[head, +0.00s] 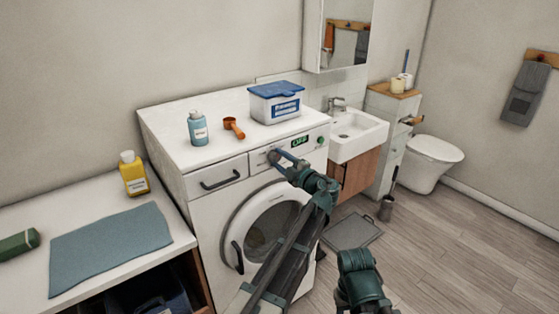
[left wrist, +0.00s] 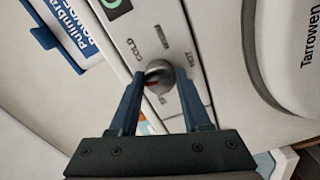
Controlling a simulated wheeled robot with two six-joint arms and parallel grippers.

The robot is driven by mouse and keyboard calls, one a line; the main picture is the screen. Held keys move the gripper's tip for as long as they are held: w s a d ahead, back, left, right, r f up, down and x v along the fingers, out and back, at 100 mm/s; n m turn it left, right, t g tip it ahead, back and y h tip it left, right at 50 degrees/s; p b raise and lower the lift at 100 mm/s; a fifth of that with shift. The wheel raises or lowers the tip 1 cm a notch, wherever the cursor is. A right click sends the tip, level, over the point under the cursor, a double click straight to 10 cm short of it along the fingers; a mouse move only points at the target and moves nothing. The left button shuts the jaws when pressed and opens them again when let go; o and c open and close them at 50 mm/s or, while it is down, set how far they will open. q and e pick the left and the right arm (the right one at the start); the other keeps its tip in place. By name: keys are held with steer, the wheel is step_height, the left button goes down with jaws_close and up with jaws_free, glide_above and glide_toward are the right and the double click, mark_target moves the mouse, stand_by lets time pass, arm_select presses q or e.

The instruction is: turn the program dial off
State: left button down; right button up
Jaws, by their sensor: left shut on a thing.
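The program dial (left wrist: 160,76) is a round grey metal knob with a red mark, on the washing machine's white control panel. Printed labels surround it, including one reading COLD; others are hard to read. My left gripper (head: 275,156) is at the panel, with its two blue fingers closed on either side of the dial; it also shows in the left wrist view (left wrist: 160,82). In the head view the fingers mostly hide the dial. The small display (head: 300,141) to the right of the dial shows green letters that read OFF. My right gripper's fingers do not show.
On top of the washing machine (head: 165,140) stand a blue bottle (head: 197,128), an orange scoop (head: 233,127) and a detergent box (head: 276,103). The machine's round door (head: 265,222) is shut below. A counter with a yellow bottle (head: 133,174) is at left. Open floor lies at right.

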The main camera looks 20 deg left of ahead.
arm_select(q)
steer(key=shift+f+n, duration=0.1)
steer(key=shift+n, duration=0.6)
steer(key=shift+c, duration=1.8)
jaws_free()
steer(key=shift+s+d, duration=0.1)
steer(key=shift+s, duration=0.05)
